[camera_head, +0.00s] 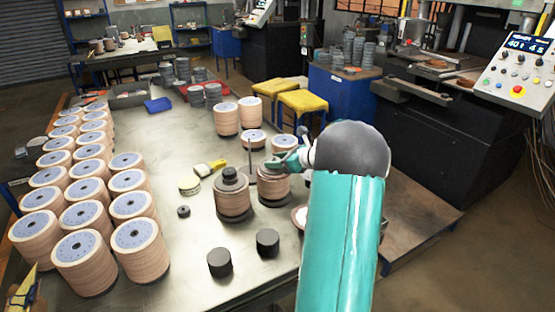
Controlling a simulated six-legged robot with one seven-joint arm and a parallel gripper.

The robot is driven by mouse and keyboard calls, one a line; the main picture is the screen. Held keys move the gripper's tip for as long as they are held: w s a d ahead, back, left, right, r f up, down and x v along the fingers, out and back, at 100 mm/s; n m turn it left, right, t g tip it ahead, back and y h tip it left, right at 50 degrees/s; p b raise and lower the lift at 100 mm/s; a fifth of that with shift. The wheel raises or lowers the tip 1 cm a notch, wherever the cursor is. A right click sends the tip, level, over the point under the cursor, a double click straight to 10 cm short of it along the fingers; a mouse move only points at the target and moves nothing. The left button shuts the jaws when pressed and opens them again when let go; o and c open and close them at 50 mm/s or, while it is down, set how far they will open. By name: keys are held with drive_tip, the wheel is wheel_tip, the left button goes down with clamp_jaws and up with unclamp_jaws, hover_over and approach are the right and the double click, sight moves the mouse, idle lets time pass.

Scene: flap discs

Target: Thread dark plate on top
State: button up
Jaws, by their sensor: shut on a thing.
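My gripper (280,160) reaches in from the right and is shut at the top of a tan disc stack (274,188). What it holds looks like a dark plate (273,166), thin and mostly hidden by the fingers. I cannot tell whether the plate is around a rod or only above the stack. A thin upright rod (251,160) shows just left of it. The neighbouring stack (233,205) on the left carries a dark plate with a dark knob (230,174) on top.
Two dark cylinders (219,263) stand on the metal table (190,285) in front, and a small dark ring (183,211) lies to the left. Rows of tan disc stacks (140,250) fill the left side. Shorter stacks stand behind the gripper.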

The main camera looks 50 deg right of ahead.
drive_tip(key=o, duration=1.4)
drive_tip(key=shift+c, duration=0.2)
drive_tip(key=v, duration=1.4)
drive_tip(key=shift+w, duration=0.1)
